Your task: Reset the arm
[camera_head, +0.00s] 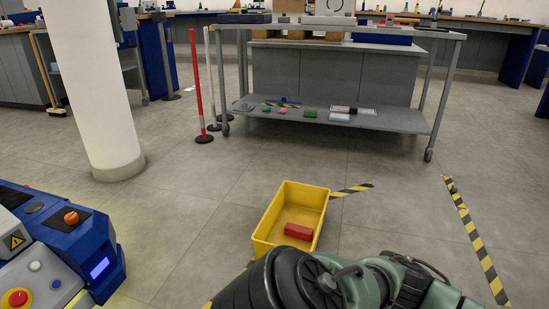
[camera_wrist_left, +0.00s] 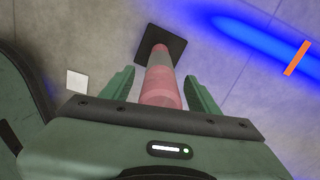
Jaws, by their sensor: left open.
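My left gripper (camera_wrist_left: 160,85) shows in the left wrist view, with its two green fingers spread apart. A red and pale post or cone (camera_wrist_left: 161,75) on a dark square base (camera_wrist_left: 170,45) appears between the fingers in the picture. It looks to stand on the floor beyond them, and I see no grip on it. In the head view, a green and black arm of mine (camera_head: 340,284) crosses the bottom edge. No gripper jaws show in the head view.
A yellow bin (camera_head: 262,222) holding a red block (camera_head: 298,232) stands on the floor just beyond my arm. A grey cart (camera_head: 385,122) stands behind it. A white column (camera_head: 95,85), a red-striped post (camera_head: 197,85) and a blue machine (camera_head: 85,240) are on the left.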

